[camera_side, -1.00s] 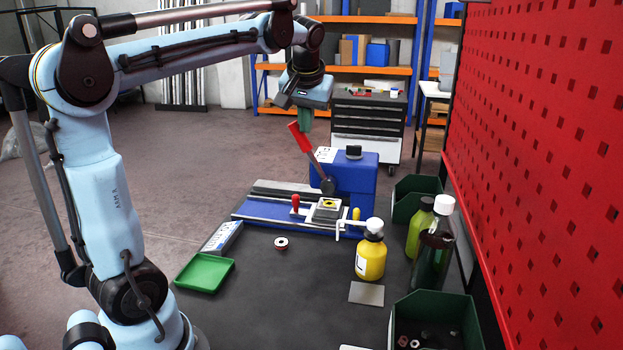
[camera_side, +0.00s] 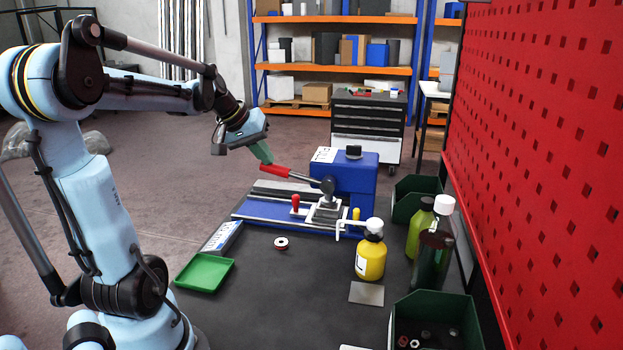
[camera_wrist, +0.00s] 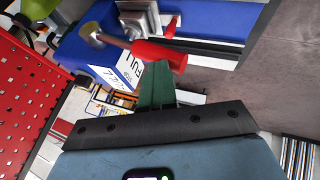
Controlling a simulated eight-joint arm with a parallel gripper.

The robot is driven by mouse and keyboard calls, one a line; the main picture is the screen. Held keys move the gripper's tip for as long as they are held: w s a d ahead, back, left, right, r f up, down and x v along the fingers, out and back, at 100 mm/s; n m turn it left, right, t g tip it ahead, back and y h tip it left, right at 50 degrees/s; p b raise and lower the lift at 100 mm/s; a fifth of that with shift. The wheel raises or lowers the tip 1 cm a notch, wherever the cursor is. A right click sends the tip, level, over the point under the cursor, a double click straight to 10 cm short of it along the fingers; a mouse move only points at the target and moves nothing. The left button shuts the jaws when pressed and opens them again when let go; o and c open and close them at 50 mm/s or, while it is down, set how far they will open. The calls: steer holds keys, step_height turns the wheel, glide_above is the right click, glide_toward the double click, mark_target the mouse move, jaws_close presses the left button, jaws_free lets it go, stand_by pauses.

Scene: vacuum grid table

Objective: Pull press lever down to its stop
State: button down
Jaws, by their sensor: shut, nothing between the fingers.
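The press lever has a red handle (camera_side: 285,172) on a grey rod. It leans left from its pivot on the blue press (camera_side: 358,175), a little above level. My gripper (camera_side: 268,161) is shut and empty, its green fingers pointing down and right. The fingertips are at the upper side of the handle's outer end and appear to touch it. In the wrist view, the red handle (camera_wrist: 158,54) lies just beyond the fingertips (camera_wrist: 156,66). The exact contact is hard to see.
A red-knobbed clamp and small vise (camera_side: 324,210) sit below the lever. A green tray (camera_side: 204,287) and a small spool (camera_side: 281,243) lie in front. A yellow bottle (camera_side: 370,262) and green bottles (camera_side: 420,228) stand right, before a red pegboard (camera_side: 545,140).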

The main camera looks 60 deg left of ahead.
steer(key=shift+s+a+f, duration=0.2)
steer(key=shift+a+f, duration=0.05)
steer(key=shift+f, duration=0.45)
steer(key=a+v, duration=0.1)
steer(key=v, duration=1.1)
steer(key=w+d+f+m, duration=0.2)
steer(key=d+f+m, duration=0.3)
steer(key=d, duration=0.8)
steer(key=w+d+f+m, duration=0.2)
steer(key=d+f+m, duration=0.3)
steer(key=d+f, duration=0.4)
steer(key=d, duration=0.5)
steer(key=shift+w+d+f+t+h, duration=0.2)
steer(key=shift+w+d+t+h, duration=0.05)
steer(key=shift+t+h, duration=0.05)
